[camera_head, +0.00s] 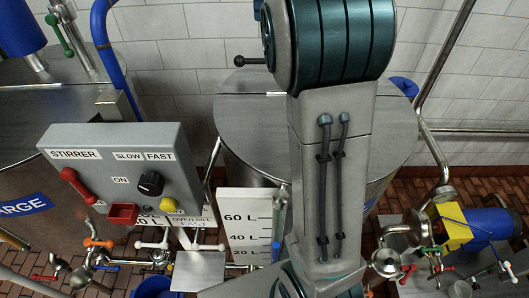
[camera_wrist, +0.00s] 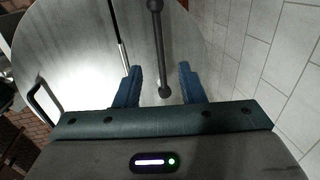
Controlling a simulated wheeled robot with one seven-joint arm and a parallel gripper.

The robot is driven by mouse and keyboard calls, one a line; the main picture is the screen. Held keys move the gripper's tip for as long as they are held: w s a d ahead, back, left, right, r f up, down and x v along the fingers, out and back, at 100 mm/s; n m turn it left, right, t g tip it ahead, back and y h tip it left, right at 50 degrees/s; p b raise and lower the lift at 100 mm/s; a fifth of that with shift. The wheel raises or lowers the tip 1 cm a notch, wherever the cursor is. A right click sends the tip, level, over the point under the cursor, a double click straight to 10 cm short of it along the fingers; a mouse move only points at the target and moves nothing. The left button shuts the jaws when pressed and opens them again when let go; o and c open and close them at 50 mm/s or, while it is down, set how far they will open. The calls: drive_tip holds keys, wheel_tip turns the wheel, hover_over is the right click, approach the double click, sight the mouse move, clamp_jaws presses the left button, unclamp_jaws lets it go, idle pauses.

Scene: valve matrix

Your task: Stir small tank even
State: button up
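The tank with the round steel lid (camera_head: 245,115) stands behind my arm in the head view, beside a gauge board (camera_head: 243,218) marked 20 L, 40 L and 60 L. A grey stirrer box (camera_head: 110,160) has a red lever (camera_head: 76,187), a black knob (camera_head: 151,183) between SLOW and FAST, and a yellow button (camera_head: 168,205). In the wrist view my gripper (camera_wrist: 160,75) is open over the lid (camera_wrist: 75,45). A black rod with ball ends (camera_wrist: 159,45) runs between its blue fingers, apparently touching neither. My arm hides the gripper in the head view.
A larger tank with a blue label (camera_head: 25,205) stands at the left. Valves and pipes crowd the lower left. A blue motor with a yellow box (camera_head: 452,228) and more valves stand at the lower right. A tiled wall (camera_wrist: 275,60) is close on the right in the wrist view.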

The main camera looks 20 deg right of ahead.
drive_tip(key=s+d+m+b, duration=0.1)
drive_tip(key=d+m+b, duration=0.15)
drive_tip(key=m, duration=1.55)
drive_tip(key=s+d+m+b, duration=0.15)
drive_tip(key=m+b, duration=0.25)
drive_tip(key=m, duration=1.4)
drive_tip(key=w+f, duration=0.1)
drive_tip(key=f, duration=0.3)
drive_tip(key=w+d+f+b, duration=0.1)
drive_tip(key=f, duration=0.4)
drive_tip(key=w+f+b, duration=0.1)
drive_tip(key=f, duration=0.3)
drive_tip(key=shift+d+f, duration=0.25)
drive_tip(key=shift+f, duration=0.05)
